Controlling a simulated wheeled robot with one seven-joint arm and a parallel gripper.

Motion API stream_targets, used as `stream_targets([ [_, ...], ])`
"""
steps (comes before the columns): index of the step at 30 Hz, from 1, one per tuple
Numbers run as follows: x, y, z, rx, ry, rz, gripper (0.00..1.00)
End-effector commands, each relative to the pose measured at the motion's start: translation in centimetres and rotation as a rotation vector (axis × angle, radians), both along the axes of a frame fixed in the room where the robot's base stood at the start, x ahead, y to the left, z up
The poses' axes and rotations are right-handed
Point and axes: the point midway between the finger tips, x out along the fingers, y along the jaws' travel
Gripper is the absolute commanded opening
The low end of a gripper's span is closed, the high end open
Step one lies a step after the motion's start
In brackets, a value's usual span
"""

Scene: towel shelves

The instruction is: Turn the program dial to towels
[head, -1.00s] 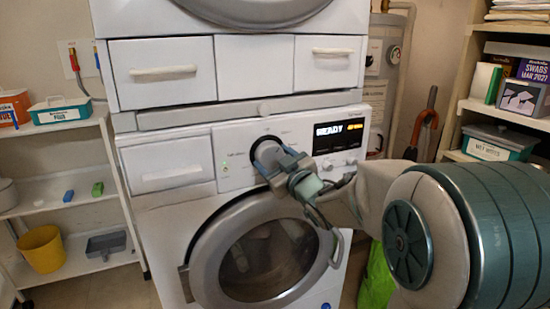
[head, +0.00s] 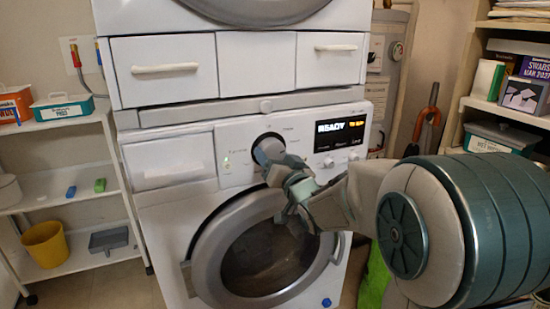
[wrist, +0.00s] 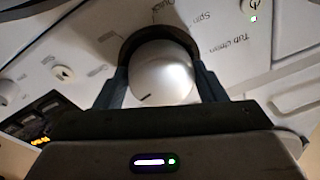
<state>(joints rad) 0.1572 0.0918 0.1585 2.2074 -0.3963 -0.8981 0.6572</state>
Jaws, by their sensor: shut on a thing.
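The program dial (wrist: 165,68) is a round silver knob in a dark ring on the washer panel. In the wrist view its dark pointer mark is at the lower left of its face. The printed words Quick, Spin and Tub clean show around its upper side; the word towels is not readable. My gripper (wrist: 162,88) is shut on the dial, one dark finger at each side. In the head view my gripper (head: 271,158) covers most of the dial. The washer display (head: 340,133) reads READY, with small orange text beside it.
The washer's round door (head: 200,258) is shut below the dial. A drawer with a white handle (head: 165,68) is above. A white shelf cart (head: 75,200) stands left, and shelves with boxes (head: 500,143) stand right. A power button (wrist: 253,6) is near the dial.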

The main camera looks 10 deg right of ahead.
Motion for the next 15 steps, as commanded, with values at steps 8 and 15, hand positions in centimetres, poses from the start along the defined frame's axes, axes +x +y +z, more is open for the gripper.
stream_targets([
  [8, -0.04, 0.07, -0.15, 0.038, 0.014, 0.001, 0.41],
  [15, -0.04, 0.07, -0.15, 0.038, 0.015, 0.001, 0.41],
])
